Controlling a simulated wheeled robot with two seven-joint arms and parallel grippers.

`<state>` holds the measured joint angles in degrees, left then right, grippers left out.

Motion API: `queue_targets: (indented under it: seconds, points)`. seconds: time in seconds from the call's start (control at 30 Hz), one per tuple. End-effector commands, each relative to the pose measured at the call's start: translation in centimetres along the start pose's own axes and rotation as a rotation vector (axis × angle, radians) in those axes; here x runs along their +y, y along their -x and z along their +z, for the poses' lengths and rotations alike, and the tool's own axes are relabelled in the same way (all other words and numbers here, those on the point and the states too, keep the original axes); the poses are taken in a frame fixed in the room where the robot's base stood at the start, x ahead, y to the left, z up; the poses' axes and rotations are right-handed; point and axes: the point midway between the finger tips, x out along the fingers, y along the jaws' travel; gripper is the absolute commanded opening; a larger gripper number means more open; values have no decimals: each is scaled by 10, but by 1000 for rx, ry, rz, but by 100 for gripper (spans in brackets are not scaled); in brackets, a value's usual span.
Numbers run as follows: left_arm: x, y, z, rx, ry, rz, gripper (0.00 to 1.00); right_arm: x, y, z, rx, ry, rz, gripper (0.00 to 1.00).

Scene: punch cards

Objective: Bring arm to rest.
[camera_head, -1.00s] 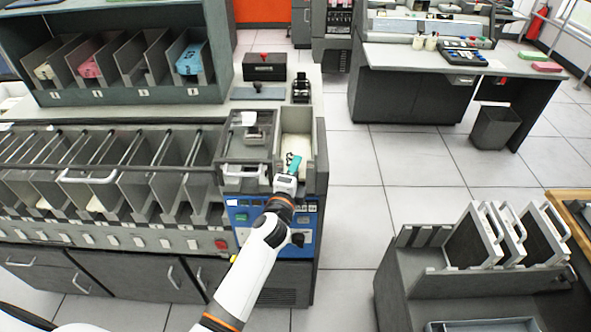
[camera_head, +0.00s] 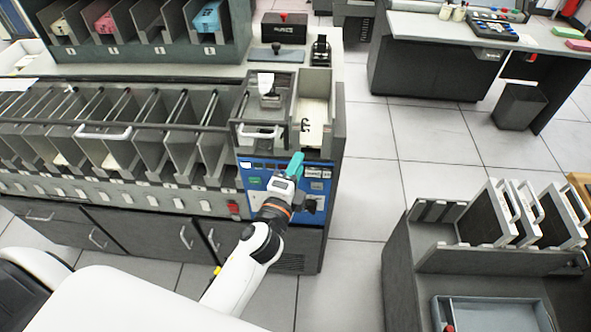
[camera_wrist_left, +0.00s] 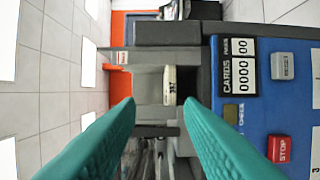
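My left gripper (camera_head: 294,165), with teal fingers, is in front of the blue control panel (camera_head: 258,178) of the card machine, just below its card hopper (camera_head: 328,95). In the left wrist view its two fingers (camera_wrist_left: 160,125) are wide apart with nothing between them. A cream card stack (camera_head: 313,118) lies in the hopper beyond the fingers; its end also shows in the left wrist view (camera_wrist_left: 170,84). My left arm reaches in from the bottom of the head view. My right gripper is not in view.
The machine's row of grey card pockets (camera_head: 150,150) runs left. A red STOP button (camera_wrist_left: 279,149) and a card counter (camera_wrist_left: 239,75) are close by the fingers. A grey cart (camera_head: 425,255) with upright trays stands at right. Tiled floor (camera_head: 355,210) between is clear.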

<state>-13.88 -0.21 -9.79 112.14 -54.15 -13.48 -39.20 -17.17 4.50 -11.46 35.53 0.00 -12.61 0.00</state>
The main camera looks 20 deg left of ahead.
Motion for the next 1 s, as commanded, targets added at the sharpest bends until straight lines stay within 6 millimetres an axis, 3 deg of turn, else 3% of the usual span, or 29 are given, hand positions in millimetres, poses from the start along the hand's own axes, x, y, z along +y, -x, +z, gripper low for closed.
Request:
queue_targets:
  seconds: [0.53,0.67,0.77,0.87,1.0]
  points:
    - [0,2,0,0,0,0,34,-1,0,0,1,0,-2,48]
    - [-18,2,1,-5,27,-38,34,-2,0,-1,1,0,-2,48]
    - [-63,5,4,-13,100,-134,34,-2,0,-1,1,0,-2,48]
    - [-132,18,7,-7,220,-283,34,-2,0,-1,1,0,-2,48]
    - [-234,55,5,49,408,-512,34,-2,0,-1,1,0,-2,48]
